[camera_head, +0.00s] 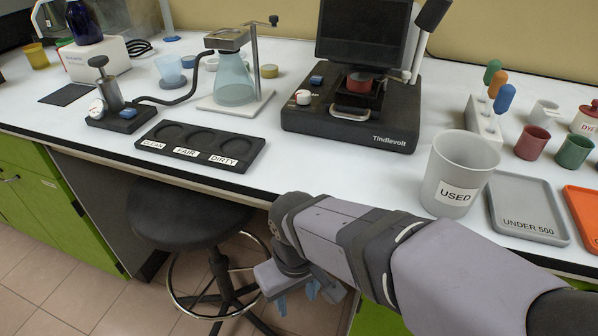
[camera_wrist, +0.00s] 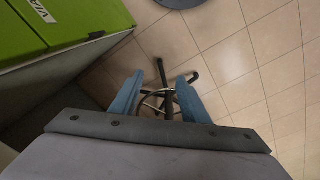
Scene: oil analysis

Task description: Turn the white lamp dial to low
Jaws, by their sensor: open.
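The white lamp dial (camera_head: 303,97) with a red mark sits on the left front of the black Tindlevolt device (camera_head: 350,133), on the white bench. Its exact setting is too small to read. My gripper (camera_head: 296,296) hangs below the bench's front edge, over the floor near the stool, well away from the dial. In the wrist view my gripper (camera_wrist: 164,92) shows two blue fingers apart with nothing between them. The dial is not in the wrist view.
A black stool (camera_head: 187,212) stands left of my arm. The labelled tray (camera_head: 200,146), flask stand (camera_head: 236,104), USED bin (camera_head: 459,172) and grey UNDER 500 tray (camera_head: 528,208) surround the device. The bench (camera_head: 310,172) directly before the device is clear.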

